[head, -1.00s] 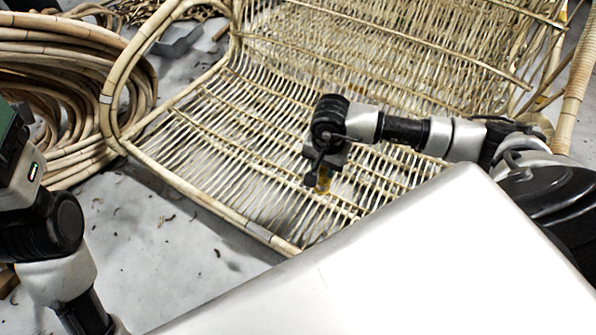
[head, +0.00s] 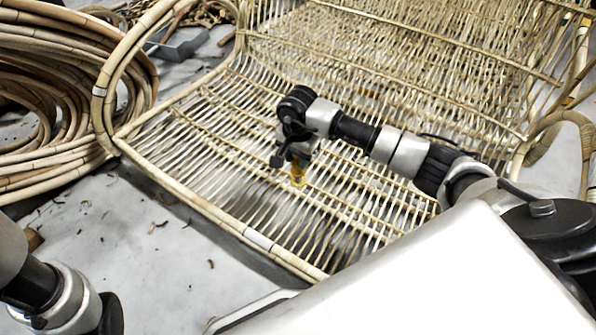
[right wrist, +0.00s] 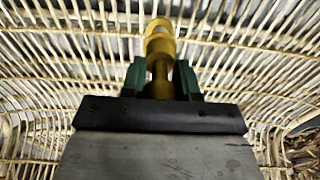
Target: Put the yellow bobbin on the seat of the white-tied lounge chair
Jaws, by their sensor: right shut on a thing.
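The yellow bobbin (head: 299,172) is held between the fingers of my right gripper (head: 294,160), over the seat slats. In the right wrist view the bobbin (right wrist: 160,55) stands between the two green fingers of the gripper (right wrist: 161,80), with the cane slats behind it. Whether its end touches the seat I cannot tell. The lounge chair (head: 258,242) is woven of pale rattan, with white ties on its frame. My left arm shows at the lower left of the head view; its gripper is not in view.
A large coil of rattan cane (head: 60,165) lies left of the chair. A grey metal piece (head: 178,45) lies on the floor behind it. The chair's backrest (head: 400,60) rises behind my right arm. Bare floor (head: 150,250) with scraps lies at the front left.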

